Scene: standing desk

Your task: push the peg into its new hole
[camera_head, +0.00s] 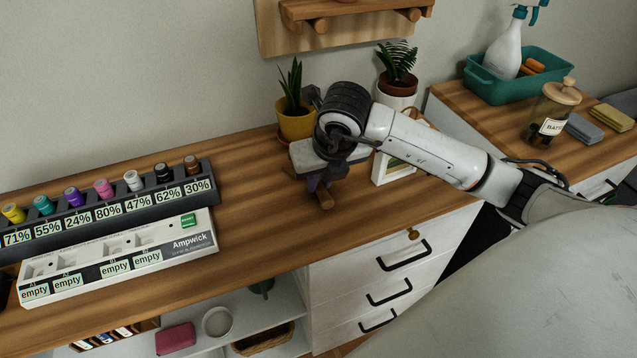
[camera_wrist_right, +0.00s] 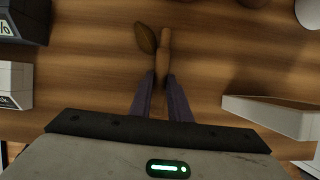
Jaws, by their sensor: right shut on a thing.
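My right gripper (camera_head: 318,184) points down over the desk, left of the framed picture. It is shut on a wooden peg (camera_head: 325,199), which sticks out below the fingers. In the right wrist view the peg (camera_wrist_right: 164,48) shows between the purple-grey fingertips (camera_wrist_right: 163,85), clear of other objects. A darker brown oval shape lies beside it; I cannot tell what it is. A wooden board (camera_head: 267,28) on the wall carries a shelf (camera_head: 350,8) resting on two round pegs, a left one (camera_head: 320,26) and a right one (camera_head: 409,15). I see no empty hole. My left gripper is out of view.
A yellow plant pot (camera_head: 296,124) and a white plant pot (camera_head: 397,88) stand behind my right arm. A white picture frame (camera_head: 378,169) is close on the right. The front middle desk is clear.

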